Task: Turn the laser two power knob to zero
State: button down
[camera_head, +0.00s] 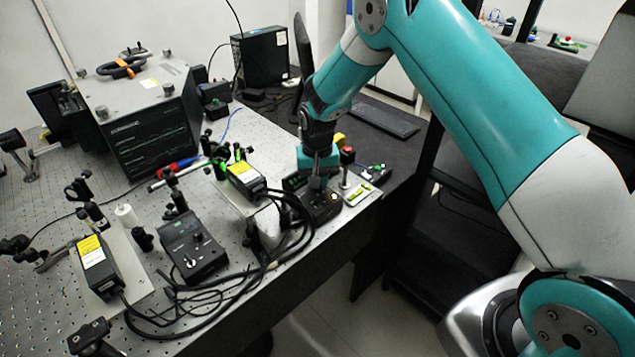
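Two dark laser power boxes sit on the perforated optical bench (232,290). The left box (190,246) has knobs on its top and stands clear of my arm. The right box (322,209) is near the bench's right edge, with a small yellow-orange spot on its top. I cannot read which box is laser two. My gripper (319,186) points down at the right box, at or just above its top. The fingers are small and dark here, and the knob under them is hidden, so I cannot tell whether they hold it.
Laser heads with yellow labels stand at left (96,262) and centre (246,179). Black cables (215,312) loop along the front edge. A large instrument (150,125) is behind.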

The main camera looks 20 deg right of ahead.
jog(key=shift+n+b, duration=0.95)
jog(key=shift+n, duration=1.25)
jog(key=shift+w+r, duration=0.1)
jog(key=c, duration=1.3)
grip_release()
notch_tip(320, 180, up, 17)
jog(key=b, duration=0.3)
jog(key=shift+r+b, duration=0.2)
jog(key=shift+b, duration=0.1)
